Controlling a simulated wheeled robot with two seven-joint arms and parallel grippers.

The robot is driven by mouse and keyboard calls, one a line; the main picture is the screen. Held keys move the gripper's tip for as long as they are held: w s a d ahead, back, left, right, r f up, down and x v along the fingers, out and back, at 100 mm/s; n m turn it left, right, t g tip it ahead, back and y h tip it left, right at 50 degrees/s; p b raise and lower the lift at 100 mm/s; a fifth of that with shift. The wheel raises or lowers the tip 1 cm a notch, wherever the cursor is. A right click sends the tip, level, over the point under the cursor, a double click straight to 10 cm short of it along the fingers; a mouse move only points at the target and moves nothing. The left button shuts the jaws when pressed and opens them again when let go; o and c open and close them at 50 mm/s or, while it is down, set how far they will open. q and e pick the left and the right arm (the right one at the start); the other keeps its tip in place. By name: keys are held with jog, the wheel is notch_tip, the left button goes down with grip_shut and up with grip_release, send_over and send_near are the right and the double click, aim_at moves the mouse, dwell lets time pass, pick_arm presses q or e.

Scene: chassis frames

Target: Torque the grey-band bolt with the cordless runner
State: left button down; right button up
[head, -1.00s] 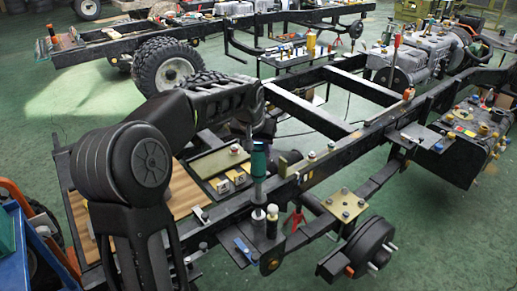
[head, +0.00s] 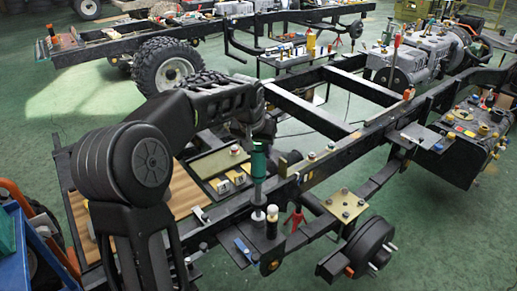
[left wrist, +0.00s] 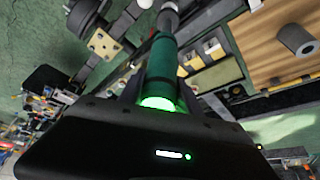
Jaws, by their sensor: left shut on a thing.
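The cordless runner (head: 259,162) is a green cylinder with a grey nose, upright at the near chassis rail in the head view. My left gripper (head: 258,143) is shut on its upper part. In the left wrist view the runner (left wrist: 161,70) stands between the fingers, and its near end glows green. The runner's grey nose (left wrist: 168,20) points away from the gripper. In the head view the nose reaches down to a grey fitting (head: 257,215) at the rail; I cannot tell whether they touch. I cannot make out a grey band on any bolt. My right gripper is not in view.
A black cylinder with a white top (head: 271,222) stands close beside the nose. A red tool (head: 294,217) and a yellowish plate with bolts (head: 344,205) are to the right. A hub (head: 370,245) juts out below. Green floor lies open in front.

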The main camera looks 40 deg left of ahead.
pick_arm(q)
jog(key=shift+r+p, duration=1)
jog(key=shift+r, duration=0.55)
jog(key=shift+w, duration=0.1)
jog(key=shift+r+p, duration=1.95)
jog(key=shift+r, duration=0.55)
